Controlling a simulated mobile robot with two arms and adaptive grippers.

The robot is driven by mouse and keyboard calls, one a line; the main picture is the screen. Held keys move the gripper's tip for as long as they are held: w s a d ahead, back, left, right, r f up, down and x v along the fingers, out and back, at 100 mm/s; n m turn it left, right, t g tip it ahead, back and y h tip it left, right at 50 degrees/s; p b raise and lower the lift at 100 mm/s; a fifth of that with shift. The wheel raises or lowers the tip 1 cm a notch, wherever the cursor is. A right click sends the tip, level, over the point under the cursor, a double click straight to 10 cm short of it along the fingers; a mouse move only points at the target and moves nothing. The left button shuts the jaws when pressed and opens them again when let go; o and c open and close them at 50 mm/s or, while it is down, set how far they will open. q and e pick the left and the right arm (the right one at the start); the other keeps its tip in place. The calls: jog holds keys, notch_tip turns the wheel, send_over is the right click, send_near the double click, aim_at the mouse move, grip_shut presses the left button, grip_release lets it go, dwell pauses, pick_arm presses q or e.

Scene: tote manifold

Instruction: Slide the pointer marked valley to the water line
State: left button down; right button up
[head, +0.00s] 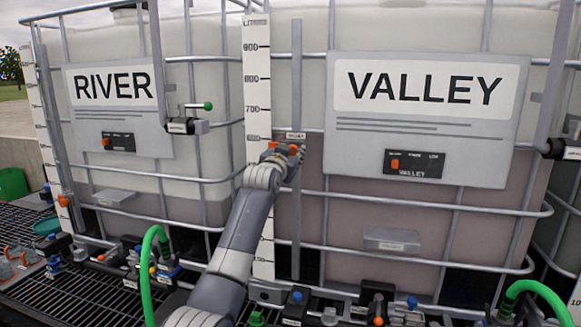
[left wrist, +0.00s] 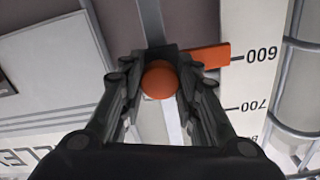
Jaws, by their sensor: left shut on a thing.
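The valley tank (head: 400,215) has a VALLEY sign (head: 425,85) and holds darker liquid. My left gripper (head: 288,150) is at the rail (head: 296,80) beside that scale. In the left wrist view, turned upside down, it is shut on the orange knob (left wrist: 159,80) of the valley pointer. The pointer's orange arm (left wrist: 212,54) reaches the scale (left wrist: 255,20) close to the 600 mark. My right gripper is not in view.
The river tank (head: 205,100) stands on the left, with its own scale and orange pointer (head: 64,201). Cage bars (head: 400,257) cross the tank fronts. Green hoses (head: 152,250) and valves (head: 376,305) crowd the lower front.

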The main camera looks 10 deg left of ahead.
pick_arm(q)
notch_tip(320, 180, up, 2)
jog(key=shift+r, duration=0.15)
jog(key=shift+r+p, duration=0.15)
jog(key=shift+p, duration=0.15)
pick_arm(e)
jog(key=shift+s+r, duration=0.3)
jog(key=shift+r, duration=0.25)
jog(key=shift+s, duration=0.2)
pick_arm(q)
jog(key=c, duration=1.2)
grip_release()
jog(key=shift+w, duration=0.1)
jog(key=shift+s+f, duration=0.2)
jog(key=shift+s, duration=0.8)
jog(key=shift+s+a, duration=0.2)
jog(key=shift+s, duration=4.8)
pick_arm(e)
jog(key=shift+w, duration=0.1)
